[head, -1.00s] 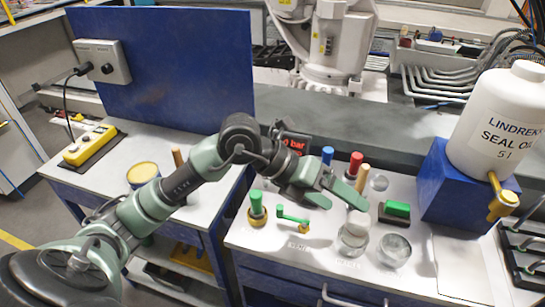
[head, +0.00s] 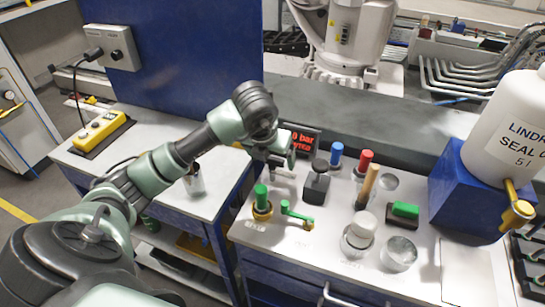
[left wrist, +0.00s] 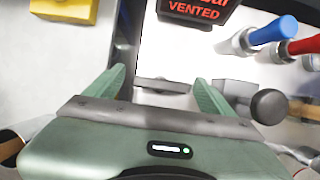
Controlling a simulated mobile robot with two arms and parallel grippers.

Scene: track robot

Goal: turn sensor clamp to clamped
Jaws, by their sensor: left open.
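My left gripper (head: 284,158) is above the back left part of the bench, just in front of the pressure display, pointing down. In the left wrist view my left gripper (left wrist: 157,80) is open, its two green fingers spread with nothing held. A flat grey metal bar (left wrist: 160,86) lies across the gap between the fingertips; I cannot tell whether they touch it. To its right is a grey block with a round black knob (left wrist: 269,106), which also shows in the head view (head: 317,181). I cannot read which fitting is the sensor clamp. My right gripper is not in view.
The display (head: 301,139) reads VENTED in the wrist view. Blue (head: 336,153) and red (head: 365,160) handles, a green lever (head: 297,214) and glass jars (head: 398,253) stand on the bench.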

